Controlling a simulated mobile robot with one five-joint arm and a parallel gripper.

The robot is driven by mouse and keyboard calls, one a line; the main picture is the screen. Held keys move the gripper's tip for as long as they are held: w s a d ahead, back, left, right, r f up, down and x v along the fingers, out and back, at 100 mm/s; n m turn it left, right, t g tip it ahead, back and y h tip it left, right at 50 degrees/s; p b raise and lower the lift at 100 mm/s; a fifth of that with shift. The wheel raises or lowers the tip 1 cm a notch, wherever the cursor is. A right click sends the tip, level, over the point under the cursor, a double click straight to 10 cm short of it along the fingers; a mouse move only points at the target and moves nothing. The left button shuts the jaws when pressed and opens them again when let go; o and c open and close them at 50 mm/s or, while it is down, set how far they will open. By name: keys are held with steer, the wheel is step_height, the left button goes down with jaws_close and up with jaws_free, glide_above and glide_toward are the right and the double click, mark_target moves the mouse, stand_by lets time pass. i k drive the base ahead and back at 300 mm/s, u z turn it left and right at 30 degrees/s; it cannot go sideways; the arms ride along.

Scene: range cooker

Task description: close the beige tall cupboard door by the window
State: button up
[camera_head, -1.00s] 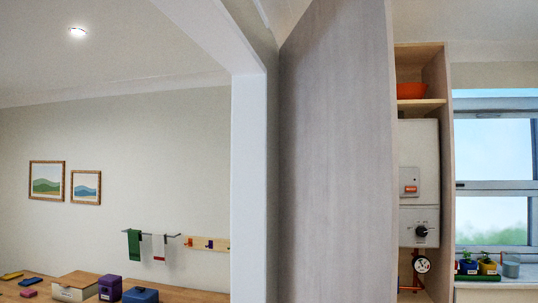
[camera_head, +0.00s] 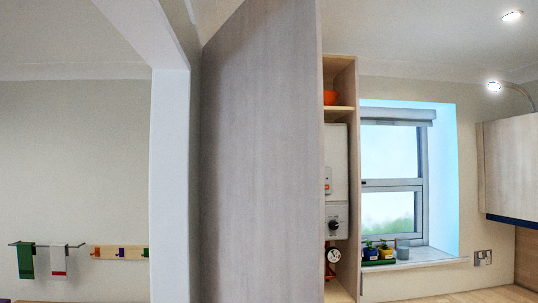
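The tall cupboard door (camera_head: 262,160) stands wide open in the middle of the view, a large grey-beige panel seen at an angle. The tall cupboard (camera_head: 342,85) is to its right, beside the window (camera_head: 391,175). Inside show an orange bowl (camera_head: 330,98) on the upper shelf, a white boiler (camera_head: 335,165) and a round gauge (camera_head: 333,255). The door hides the left part of the cupboard's inside. No handle shows on the door face. My gripper is not in view.
A white door frame post (camera_head: 170,185) stands left of the door, close to it. A rail with towels (camera_head: 26,260) hangs on the far left wall. Small pots (camera_head: 377,251) stand on the window sill. A wall cupboard (camera_head: 510,165) hangs at the right above a worktop (camera_head: 470,296).

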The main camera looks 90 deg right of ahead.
mark_target(262, 194)
steer(key=z, duration=0.85)
steer(key=k, duration=0.95)
steer(key=u, duration=0.4)
steer(key=i, duration=0.5)
steer(key=u, duration=0.05)
